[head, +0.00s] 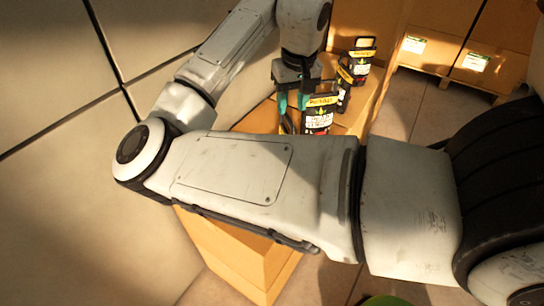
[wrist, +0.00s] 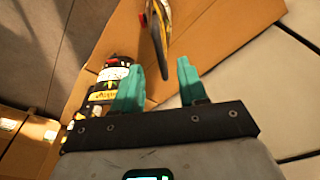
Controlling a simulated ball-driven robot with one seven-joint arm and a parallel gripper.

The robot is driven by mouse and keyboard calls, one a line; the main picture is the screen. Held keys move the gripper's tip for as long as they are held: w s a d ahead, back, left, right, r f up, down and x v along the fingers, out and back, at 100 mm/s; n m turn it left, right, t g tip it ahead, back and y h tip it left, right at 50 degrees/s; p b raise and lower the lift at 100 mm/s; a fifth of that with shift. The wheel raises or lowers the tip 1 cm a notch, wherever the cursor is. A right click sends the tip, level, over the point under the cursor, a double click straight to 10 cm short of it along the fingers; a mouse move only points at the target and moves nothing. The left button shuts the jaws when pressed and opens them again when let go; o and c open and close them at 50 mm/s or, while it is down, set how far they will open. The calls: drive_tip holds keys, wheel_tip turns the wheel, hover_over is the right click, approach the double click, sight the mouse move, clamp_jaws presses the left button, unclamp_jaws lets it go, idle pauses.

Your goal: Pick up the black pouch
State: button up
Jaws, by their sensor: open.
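My gripper (head: 292,104) is over the top of a cardboard box, its two teal fingers pointing down. In the wrist view my gripper (wrist: 161,64) is open, with nothing between the fingers. A dark, narrow item with a yellowish edge (wrist: 160,28), likely the black pouch, stands on the cardboard just beyond the fingertips, roughly in line with the gap. In the head view a dark rounded shape (head: 288,123) shows just below the fingers, partly hidden by my arm.
Black containers with yellow labels (head: 319,115) stand close to the right of my gripper, in a row running back. They also show left of the fingers in the wrist view (wrist: 103,90). A pale panelled wall (head: 50,190) is at left. Boxes on a pallet (head: 425,50) stand behind.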

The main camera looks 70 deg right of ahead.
hover_over(287, 132)
drive_tip(key=f, duration=0.5)
drive_tip(key=shift+s+a, duration=0.15)
drive_tip(key=shift+a, duration=0.25)
drive_tip(key=shift+d+f, duration=0.25)
drive_tip(key=shift+f, duration=1.15)
drive_tip(key=shift+d+f, duration=0.2)
drive_tip(key=shift+f, duration=1.15)
clamp_jaws()
drive_tip(key=shift+r, duration=0.1)
